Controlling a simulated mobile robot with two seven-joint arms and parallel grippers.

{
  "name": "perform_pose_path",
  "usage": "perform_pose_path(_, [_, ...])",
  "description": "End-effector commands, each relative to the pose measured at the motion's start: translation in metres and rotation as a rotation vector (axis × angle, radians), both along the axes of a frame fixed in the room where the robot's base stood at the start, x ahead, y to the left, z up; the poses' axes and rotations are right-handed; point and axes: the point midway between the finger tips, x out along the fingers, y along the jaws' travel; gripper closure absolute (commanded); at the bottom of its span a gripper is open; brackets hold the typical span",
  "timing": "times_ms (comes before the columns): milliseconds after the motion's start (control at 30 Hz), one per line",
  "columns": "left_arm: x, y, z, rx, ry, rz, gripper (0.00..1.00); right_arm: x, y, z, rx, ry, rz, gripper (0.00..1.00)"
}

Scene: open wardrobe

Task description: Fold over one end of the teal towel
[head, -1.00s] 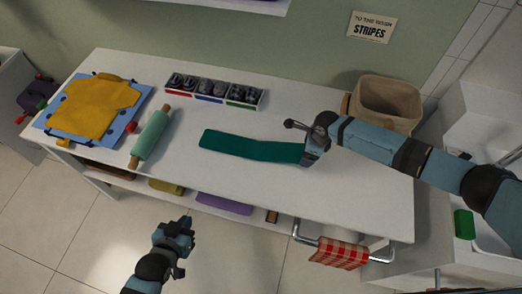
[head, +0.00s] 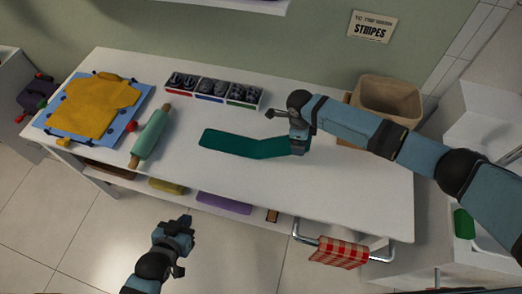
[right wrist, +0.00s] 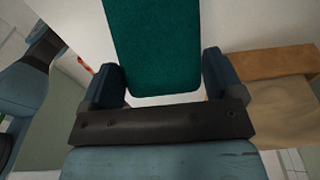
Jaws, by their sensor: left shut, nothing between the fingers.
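The teal towel (head: 228,143) lies as a flat strip on the white table. Its right part bends toward the back and ends at my right gripper (head: 298,147). In the right wrist view, the towel (right wrist: 155,45) runs in between the two fingers of the right gripper (right wrist: 163,80), which stand at its side edges. How high the end is off the table is hard to tell. My left gripper (head: 188,228) is shut and empty, in front of the table and away from the towel.
A green rolling pin (head: 151,134), a yellow shirt (head: 90,108) on a blue board and a divided shoe tray (head: 212,91) are on the table's left and back. A tan bin (head: 388,98) stands behind the right arm. A checked red cloth (head: 340,253) hangs on a front rail.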

Motion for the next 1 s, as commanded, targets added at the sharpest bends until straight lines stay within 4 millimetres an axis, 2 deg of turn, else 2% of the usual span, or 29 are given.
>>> perform_pose_path(367, [0.0,0.0,0.0,-0.001,0.001,0.001,1.0,0.001,0.003,0.004,-0.021,0.006,0.0,0.19])
perform_pose_path(700, [0.007,0.0,0.003,0.0,-0.011,-0.001,1.0,0.008,0.028,0.026,-0.192,0.056,0.001,0.19])
perform_pose_path(1000, [0.005,0.001,0.002,0.003,-0.009,-0.002,1.0,0.009,0.03,0.03,-0.226,0.067,0.0,0.19])
